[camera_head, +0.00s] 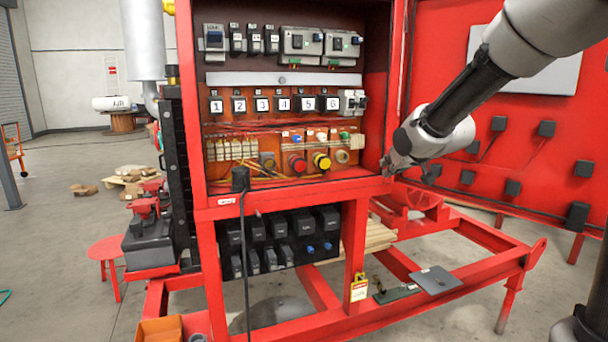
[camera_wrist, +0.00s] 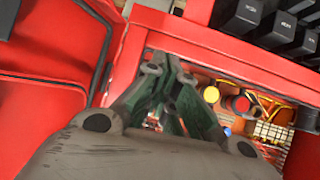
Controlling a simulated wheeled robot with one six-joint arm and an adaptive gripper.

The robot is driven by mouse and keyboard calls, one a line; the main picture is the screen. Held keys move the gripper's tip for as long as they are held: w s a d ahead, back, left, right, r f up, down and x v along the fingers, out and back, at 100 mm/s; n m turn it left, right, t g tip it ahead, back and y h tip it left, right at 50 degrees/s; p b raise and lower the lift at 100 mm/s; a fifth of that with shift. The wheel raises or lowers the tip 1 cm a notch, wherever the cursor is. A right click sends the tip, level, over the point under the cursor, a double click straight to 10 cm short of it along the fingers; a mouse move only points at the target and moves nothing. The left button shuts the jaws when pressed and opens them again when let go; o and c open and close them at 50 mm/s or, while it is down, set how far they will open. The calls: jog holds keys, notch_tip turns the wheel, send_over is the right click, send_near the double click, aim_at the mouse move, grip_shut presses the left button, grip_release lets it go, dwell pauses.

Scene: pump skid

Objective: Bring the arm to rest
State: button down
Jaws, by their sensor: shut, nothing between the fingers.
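My arm reaches in from the upper right in the head view. My gripper (camera_head: 388,168) is at the right edge of the open red electrical cabinet (camera_head: 384,95), near its lower right corner. In the wrist view my gripper (camera_wrist: 158,70) is shut, its fingers together and holding nothing. Behind the fingers the wrist view shows the cabinet's red frame (camera_wrist: 120,75) and, to the right, a yellow button (camera_wrist: 211,94) and a red button (camera_wrist: 241,104). I cannot tell whether the fingertips touch the frame.
The open red door (camera_head: 450,120) stands right, behind my arm. A red skid frame (camera_head: 480,235) lies below, with a grey plate (camera_head: 436,280) on it. A yellow padlock tag (camera_head: 359,288) hangs on the post. A red stool (camera_head: 105,255) stands left. Open floor lies at the far left.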

jog(key=s+d+f+m+g+h, duration=0.1)
jog(key=s+d+f+g, duration=0.2)
jog(key=s, duration=0.7)
jog(key=s+d+f+g+h, duration=0.1)
jog(key=s+d+f+g, duration=0.25)
jog(key=s, duration=0.75)
jog(key=s+d+r+m, duration=0.1)
jog(key=s, duration=0.6)
jog(key=s+d+r, duration=0.2)
jog(key=s, duration=0.6)
jog(key=shift+s+d+m+g, duration=0.15)
jog(key=shift+d+m+g, duration=0.05)
jog(key=shift+m+g, duration=0.2)
jog(key=shift+r, duration=0.1)
